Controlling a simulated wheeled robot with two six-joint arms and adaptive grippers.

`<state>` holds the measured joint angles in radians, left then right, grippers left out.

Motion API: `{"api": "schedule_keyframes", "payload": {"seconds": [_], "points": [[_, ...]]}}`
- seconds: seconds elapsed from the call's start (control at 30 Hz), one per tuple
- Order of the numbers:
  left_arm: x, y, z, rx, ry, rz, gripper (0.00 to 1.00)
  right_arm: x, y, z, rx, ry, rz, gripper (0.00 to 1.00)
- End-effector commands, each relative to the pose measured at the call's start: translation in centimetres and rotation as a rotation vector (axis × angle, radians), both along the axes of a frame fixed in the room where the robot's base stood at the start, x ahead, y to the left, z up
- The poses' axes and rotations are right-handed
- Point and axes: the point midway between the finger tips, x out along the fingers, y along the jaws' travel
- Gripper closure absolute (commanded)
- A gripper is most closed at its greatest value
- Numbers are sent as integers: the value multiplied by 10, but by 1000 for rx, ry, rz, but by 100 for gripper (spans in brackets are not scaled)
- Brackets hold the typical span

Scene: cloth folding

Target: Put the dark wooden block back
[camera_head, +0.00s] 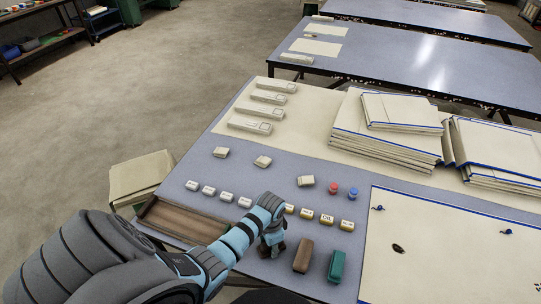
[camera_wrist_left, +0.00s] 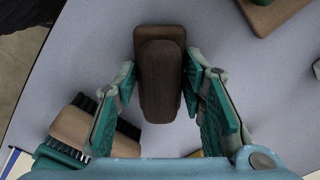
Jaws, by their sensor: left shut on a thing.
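The dark wooden block (camera_wrist_left: 160,80) is between the two fingers of my left gripper in the left wrist view. It has rounded edges, with a narrower part over a wider one. My left gripper (camera_wrist_left: 160,95) is shut on it, a finger along each long side. In the head view my left gripper (camera_head: 271,250) points down over the near part of the table, and its hand hides most of the block. I cannot tell whether the block touches the tabletop. My right gripper is not in view.
A brown block (camera_head: 303,256) and a green block (camera_head: 337,267) lie just right of the gripper. A brown tray (camera_head: 185,222) lies left, by the table's near edge. Small labelled pieces (camera_head: 306,213) line up behind. A wood brush (camera_wrist_left: 75,128) shows beside my finger.

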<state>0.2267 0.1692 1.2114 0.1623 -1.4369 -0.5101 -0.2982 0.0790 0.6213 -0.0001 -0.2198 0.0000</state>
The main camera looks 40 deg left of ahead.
Motion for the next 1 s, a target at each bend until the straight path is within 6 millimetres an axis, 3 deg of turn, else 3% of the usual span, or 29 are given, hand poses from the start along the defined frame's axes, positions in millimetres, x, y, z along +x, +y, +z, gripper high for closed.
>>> {"api": "schedule_keyframes", "payload": {"seconds": [0.07, 0.1, 0.2, 0.5, 0.63, 1.0], "points": [[0, 0, -3, 0, 0, 0, 98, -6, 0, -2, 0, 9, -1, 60], [0, 0, -3, 0, 0, 0, 58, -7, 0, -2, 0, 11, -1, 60], [0, 0, -2, 0, 0, 0, 43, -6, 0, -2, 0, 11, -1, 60], [0, 0, -1, 0, 0, 0, 43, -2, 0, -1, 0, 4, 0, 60], [0, 0, 10, 0, -1, 0, 43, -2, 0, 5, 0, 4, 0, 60], [0, 0, 106, 0, -4, 1, 43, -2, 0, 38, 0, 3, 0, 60]]}}
